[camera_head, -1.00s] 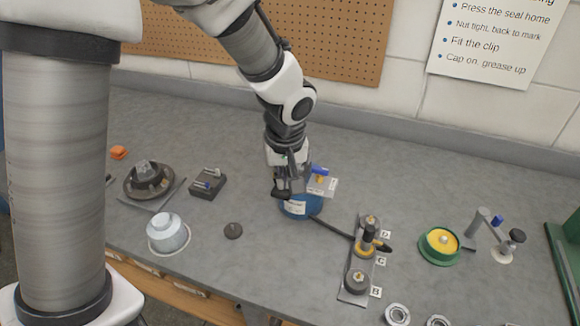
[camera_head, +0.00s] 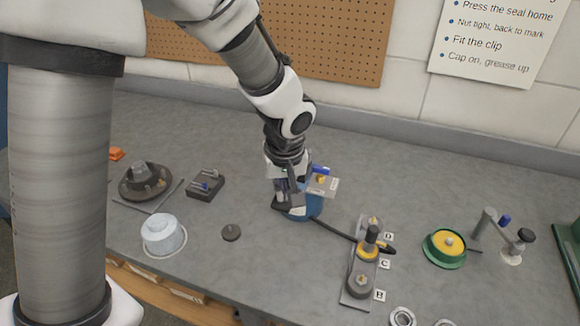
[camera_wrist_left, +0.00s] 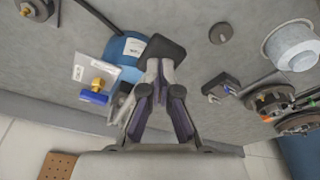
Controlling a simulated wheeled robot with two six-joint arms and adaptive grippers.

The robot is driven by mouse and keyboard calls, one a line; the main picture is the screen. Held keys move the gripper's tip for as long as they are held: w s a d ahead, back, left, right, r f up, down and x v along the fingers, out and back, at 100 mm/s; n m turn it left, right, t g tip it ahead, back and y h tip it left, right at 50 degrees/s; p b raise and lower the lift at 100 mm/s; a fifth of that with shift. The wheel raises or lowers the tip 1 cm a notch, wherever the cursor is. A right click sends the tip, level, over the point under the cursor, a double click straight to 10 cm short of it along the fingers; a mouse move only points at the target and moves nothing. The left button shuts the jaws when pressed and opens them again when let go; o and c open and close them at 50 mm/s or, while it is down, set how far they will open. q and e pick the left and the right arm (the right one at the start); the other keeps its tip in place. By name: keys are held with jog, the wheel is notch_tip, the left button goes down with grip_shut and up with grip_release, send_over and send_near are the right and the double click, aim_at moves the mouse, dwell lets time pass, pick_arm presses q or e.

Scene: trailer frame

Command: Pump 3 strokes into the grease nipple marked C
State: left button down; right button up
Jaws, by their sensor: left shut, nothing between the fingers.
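The blue grease pump (camera_head: 313,207) stands mid-bench, with a white label, a light plate and a blue-handled brass valve (camera_head: 320,176). It also shows in the left wrist view (camera_wrist_left: 124,50). My left gripper (camera_head: 283,203) is shut and empty, its dark fingertips (camera_wrist_left: 164,50) low beside the pump's left side; I cannot tell whether they touch it. A black hose (camera_head: 332,229) runs from the pump to the nipple plate (camera_head: 352,301). My right gripper is out of view.
Left of the pump are a white hub (camera_head: 162,236), a small dark disc (camera_head: 231,233), a dark block with pins (camera_head: 205,186) and a dark hub (camera_head: 144,182). Right are a green-rimmed yellow tub (camera_head: 446,259) and a grey lever stand (camera_head: 488,222).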

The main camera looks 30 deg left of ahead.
pick_arm(q)
notch_tip(320, 180, up, 12)
jog(key=p, duration=1)
jog(key=shift+w+a+p, duration=0.15)
jog(key=shift+w+p, duration=0.25)
jog(key=shift+w, duration=0.05)
